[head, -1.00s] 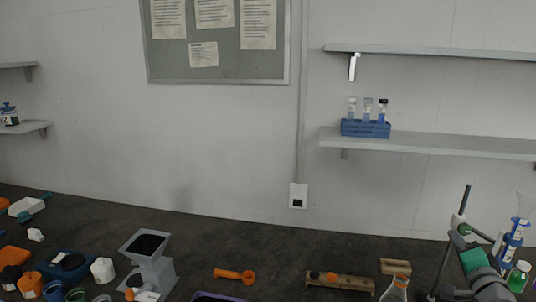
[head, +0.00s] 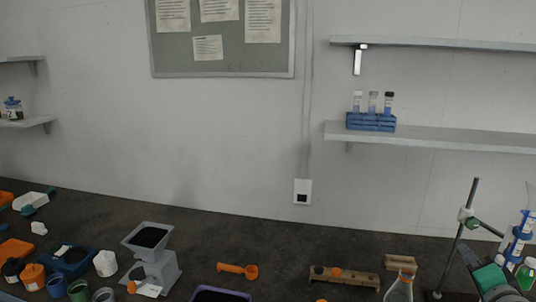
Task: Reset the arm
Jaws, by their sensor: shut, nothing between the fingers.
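My gripper (head: 468,256) is at the lower right of the head view, a grey end with a green part behind it. It shows small, and the picture bottom cuts off the arm behind it. It is shut and holds nothing. In the picture it overlaps the area by a dark stand rod (head: 460,232) with a clamp; I cannot tell the gap between them.
A flask (head: 400,287), wooden rack (head: 343,277), and blue and green bottles (head: 517,243) are near the arm. An orange scoop (head: 238,270), grey hopper device (head: 162,268) and several jars stand further left. The bench's back strip is clear; shelves (head: 430,138) hang above.

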